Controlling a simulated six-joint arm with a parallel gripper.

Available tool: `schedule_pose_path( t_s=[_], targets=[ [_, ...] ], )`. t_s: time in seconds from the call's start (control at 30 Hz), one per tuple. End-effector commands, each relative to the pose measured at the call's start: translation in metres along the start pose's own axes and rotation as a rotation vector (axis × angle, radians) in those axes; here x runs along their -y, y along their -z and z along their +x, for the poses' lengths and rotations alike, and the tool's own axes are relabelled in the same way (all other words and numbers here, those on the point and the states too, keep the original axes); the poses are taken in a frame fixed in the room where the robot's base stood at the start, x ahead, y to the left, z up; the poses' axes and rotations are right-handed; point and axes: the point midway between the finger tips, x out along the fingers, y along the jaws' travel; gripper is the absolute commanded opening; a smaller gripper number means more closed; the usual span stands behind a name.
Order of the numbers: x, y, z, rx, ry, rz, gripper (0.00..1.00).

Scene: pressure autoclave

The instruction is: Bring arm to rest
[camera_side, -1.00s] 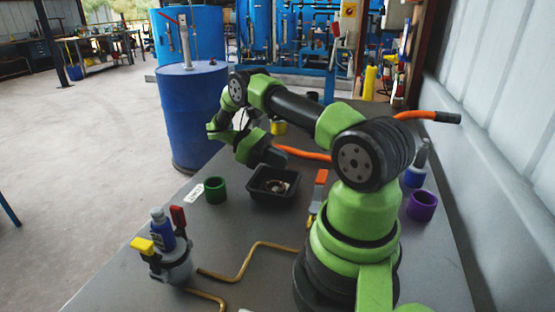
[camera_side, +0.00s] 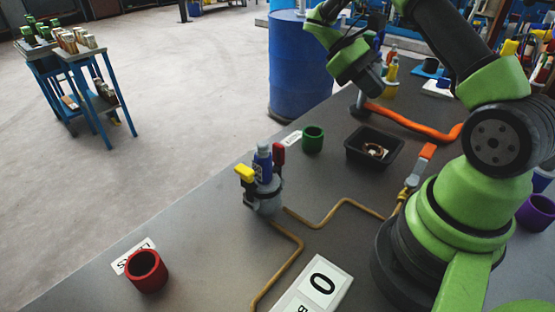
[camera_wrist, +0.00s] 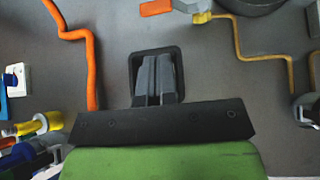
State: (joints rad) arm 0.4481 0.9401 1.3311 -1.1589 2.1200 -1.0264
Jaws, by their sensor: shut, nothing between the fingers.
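My gripper (camera_wrist: 158,62) shows in the wrist view with its two grey fingers together and nothing between them. From that view the fingers lie across the small black tray (camera_wrist: 181,56), and how high they are above it is unclear. In the side view my green and black arm is bent over the back of the table, its wrist pointing down behind the black tray (camera_side: 352,152). The fingertips are hard to make out there. A copper-coloured ring (camera_side: 374,150) lies in the tray; the wrist view does not show it clearly.
An orange hose (camera_side: 415,122) lies beside the tray. A grey vessel (camera_side: 266,200) with yellow and red handles and brass pipes (camera_side: 335,212) stands in front. Green (camera_side: 313,139), red (camera_side: 147,271) and purple (camera_side: 536,212) cups stand on the table.

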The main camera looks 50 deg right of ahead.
Motion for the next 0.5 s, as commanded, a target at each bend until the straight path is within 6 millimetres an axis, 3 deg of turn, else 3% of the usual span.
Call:
schedule_pose_path(
  t_s=[0.03, 0.2, 0.5],
  targets=[
    [0.009, -0.013, -0.014, -0.079, -0.018, 0.010, 0.00],
    [0.043, -0.050, -0.044, -0.349, -0.035, 0.050, 0.00],
    [0.116, -0.109, -0.062, -0.856, 0.062, 0.123, 0.00]
  ],
)
